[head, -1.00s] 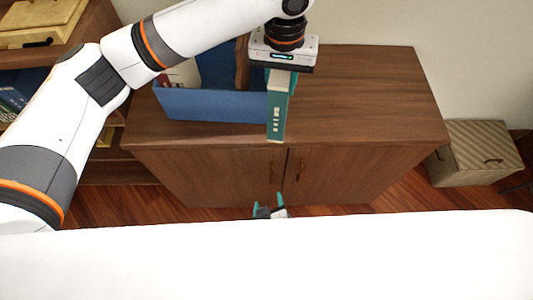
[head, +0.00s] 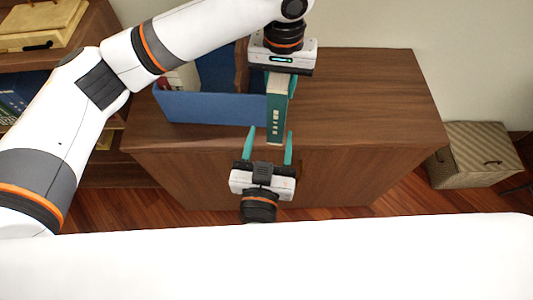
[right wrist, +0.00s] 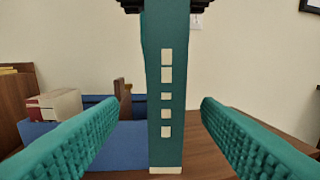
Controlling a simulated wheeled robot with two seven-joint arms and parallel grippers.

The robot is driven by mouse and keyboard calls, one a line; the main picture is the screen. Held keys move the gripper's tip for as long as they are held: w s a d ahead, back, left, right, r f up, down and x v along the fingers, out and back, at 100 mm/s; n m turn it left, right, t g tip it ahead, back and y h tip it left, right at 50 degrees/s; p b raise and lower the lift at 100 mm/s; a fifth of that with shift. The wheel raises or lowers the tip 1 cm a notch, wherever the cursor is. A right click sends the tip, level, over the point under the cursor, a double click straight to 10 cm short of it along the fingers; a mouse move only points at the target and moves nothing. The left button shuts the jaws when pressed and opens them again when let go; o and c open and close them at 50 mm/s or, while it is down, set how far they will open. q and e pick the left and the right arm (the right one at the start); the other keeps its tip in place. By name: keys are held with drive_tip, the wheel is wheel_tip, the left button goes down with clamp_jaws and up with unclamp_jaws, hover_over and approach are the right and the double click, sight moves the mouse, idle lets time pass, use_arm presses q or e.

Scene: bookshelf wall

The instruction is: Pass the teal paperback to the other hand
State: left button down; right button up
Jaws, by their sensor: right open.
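The teal paperback (head: 275,118) hangs upright from my left gripper (head: 280,80), which is shut on its upper end. Its spine with pale marks faces me, and its lower end is free. My right gripper (head: 268,132) is open and empty, just below and in front of the paperback, fingers pointing at it. In the right wrist view the paperback (right wrist: 167,80) stands between the two open fingers (right wrist: 158,112), with a gap on each side. I see no contact between the right fingers and the book.
A blue bin (head: 205,108) with books inside stands on the wooden cabinet (head: 365,100), close to the left of the paperback. The cabinet top to the right is clear. A woven box (head: 475,158) sits on the floor at the right.

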sight(274, 109)
drive_tip(key=x, duration=0.8)
drive_tip(key=shift+w, duration=0.1)
use_arm(q)
drive_tip(key=shift+d, duration=0.1)
use_arm(e)
drive_tip(key=shift+a, duration=0.15)
clamp_jaws()
use_arm(q)
drive_tip(key=c, duration=1.1)
unclamp_jaws()
use_arm(e)
drive_tip(key=shift+r, duration=0.1)
use_arm(q)
drive_tip(key=shift+o, duration=0.9)
